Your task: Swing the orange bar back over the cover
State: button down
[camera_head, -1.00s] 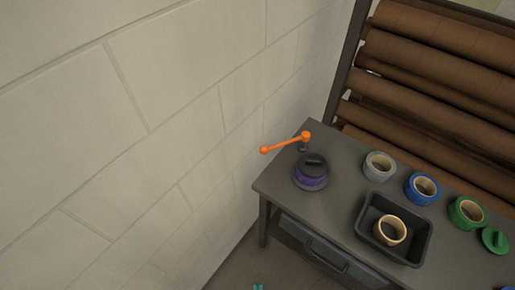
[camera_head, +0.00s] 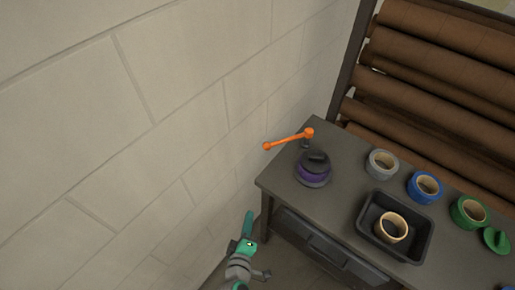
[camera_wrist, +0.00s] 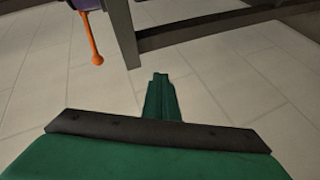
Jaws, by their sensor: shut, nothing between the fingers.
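The orange bar (camera_head: 286,141) sits on a dark post near the table's back left corner. It points left, away from the cover, and its ball end reaches past the table edge. The dark cover (camera_head: 317,158) with a raised grip sits on a purple roll (camera_head: 313,174) in front of the post. My green gripper (camera_head: 249,222) is shut and empty, low and left of the table, apart from the bar. In the wrist view, its closed fingers (camera_wrist: 160,93) point toward the floor, and the orange bar (camera_wrist: 91,38) shows at upper left.
The dark table (camera_head: 280,184) has a drawer below. A black tray (camera_head: 373,241) holds a tan roll; grey, blue and green rolls stand behind and right of it. A pale wall (camera_head: 180,110) runs along the left. A rack of brown rolls (camera_head: 430,80) stands behind.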

jog(key=w+r+n+h, duration=0.1)
jog(key=w+r+h, duration=0.1)
jog(key=w+r, duration=0.3)
jog(key=w+a+r+n+t+h, duration=0.1)
jog(key=w+r+h, duration=0.2)
jog(key=w, duration=0.6)
notch_tip(320, 180, up, 3)
jog(key=shift+a+f+n, duration=0.15)
jog(key=shift+a+n, duration=0.15)
jog(key=shift+n, duration=0.1)
jog(key=r+x, duration=0.1)
jog(key=x, duration=0.8)
jog(key=shift+w+d+f, duration=0.2)
jog(key=shift+w+f, duration=0.1)
jog(key=shift+w, duration=0.15)
